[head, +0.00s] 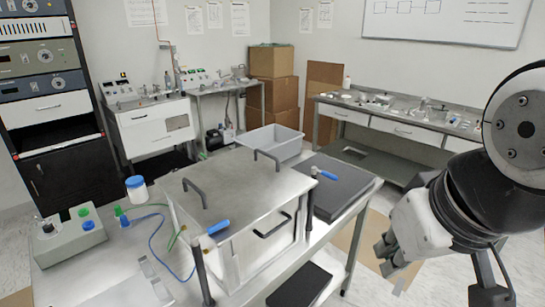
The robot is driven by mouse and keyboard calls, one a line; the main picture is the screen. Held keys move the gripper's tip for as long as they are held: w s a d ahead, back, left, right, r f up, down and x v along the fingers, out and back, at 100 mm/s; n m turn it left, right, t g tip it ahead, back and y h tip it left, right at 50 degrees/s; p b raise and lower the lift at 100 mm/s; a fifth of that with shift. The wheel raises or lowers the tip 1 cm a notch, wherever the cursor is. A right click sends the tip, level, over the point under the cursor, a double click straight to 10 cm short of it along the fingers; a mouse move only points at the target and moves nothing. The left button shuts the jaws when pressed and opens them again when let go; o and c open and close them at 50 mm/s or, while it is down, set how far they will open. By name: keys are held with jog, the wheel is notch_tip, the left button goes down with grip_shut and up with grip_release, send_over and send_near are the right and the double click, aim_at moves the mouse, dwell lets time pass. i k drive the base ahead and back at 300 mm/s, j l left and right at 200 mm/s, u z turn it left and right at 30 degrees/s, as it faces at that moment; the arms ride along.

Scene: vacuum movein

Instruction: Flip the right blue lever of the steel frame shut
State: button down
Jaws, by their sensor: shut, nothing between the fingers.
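The right blue lever (328,175) sits at the top of a dark post (310,196) at the right front corner of a steel box (240,180). Its blue grip points right, over a dark flat slab. A second blue lever (218,227) sits on a post at the box's left front corner. Whether either lever is latched I cannot tell. My gripper (388,257) is at the right, over the floor past the table edge. It is shut and empty, apart from the right lever and to its lower right.
The box has dark handles on its lid and front. The dark slab (345,195) and a grey bin (272,142) lie to its right and behind. A control box (70,240), a blue-lidded jar (136,188) and blue tubing are at left. Floor is open between table and rear bench (395,128).

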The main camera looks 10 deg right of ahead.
aim_at(315, 169)
jog(key=i+l+u, duration=0.45)
jog(key=i+l, duration=0.15)
jog(key=i+l+u, duration=0.2)
jog(key=l, duration=0.25)
jog(key=i+l+u, duration=0.2)
jog(key=l, duration=0.25)
jog(key=i+j, duration=0.05)
